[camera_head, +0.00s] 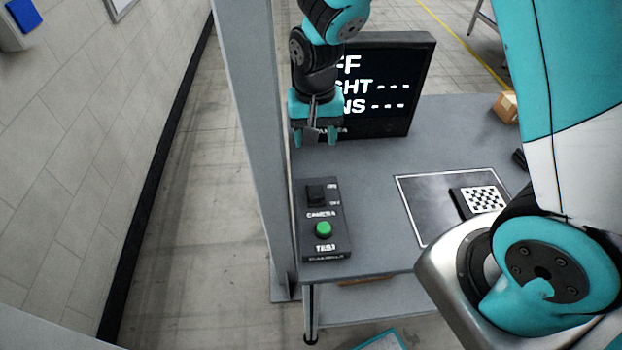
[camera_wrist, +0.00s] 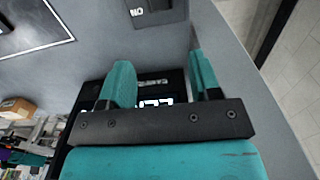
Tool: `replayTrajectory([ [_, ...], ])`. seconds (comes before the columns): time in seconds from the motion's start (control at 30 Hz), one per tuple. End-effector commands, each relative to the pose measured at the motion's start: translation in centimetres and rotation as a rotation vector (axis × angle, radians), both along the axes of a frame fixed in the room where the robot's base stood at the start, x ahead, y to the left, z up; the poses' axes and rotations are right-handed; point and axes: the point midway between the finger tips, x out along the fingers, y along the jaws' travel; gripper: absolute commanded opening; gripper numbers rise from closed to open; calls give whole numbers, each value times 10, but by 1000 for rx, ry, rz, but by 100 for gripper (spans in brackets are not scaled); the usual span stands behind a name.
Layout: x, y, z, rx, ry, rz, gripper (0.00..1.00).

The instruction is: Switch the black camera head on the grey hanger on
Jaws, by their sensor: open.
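A black control box (camera_head: 326,240) lies on the grey table, with a black rocker switch (camera_head: 317,194) marked CAMERA and a green TEST button (camera_head: 323,229). Part of the box, with an upside-down ON label, shows at the top of the wrist view (camera_wrist: 150,12). The screen (camera_head: 385,85) behind reads FF, the start of its word hidden by my arm, above two lines ending in dashes. My gripper (camera_head: 316,138) is open and empty, above the table between screen and box. Its two teal fingers (camera_wrist: 163,80) stand apart in the wrist view. I cannot make out the black camera head.
A tall grey post (camera_head: 252,120) stands just left of the box and gripper. A white-framed dark plate (camera_head: 425,205) holding a checkered target (camera_head: 484,199) lies right of the box. A small cardboard box (camera_head: 507,107) sits at the back right. Table between box and plate is clear.

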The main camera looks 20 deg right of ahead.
Motion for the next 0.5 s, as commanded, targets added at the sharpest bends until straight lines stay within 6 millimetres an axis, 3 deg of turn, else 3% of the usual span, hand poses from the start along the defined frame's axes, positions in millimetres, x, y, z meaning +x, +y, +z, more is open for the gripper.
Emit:
replayTrajectory([
  [0.5, -1, 1, -110, 0, 5, 4, 57],
])
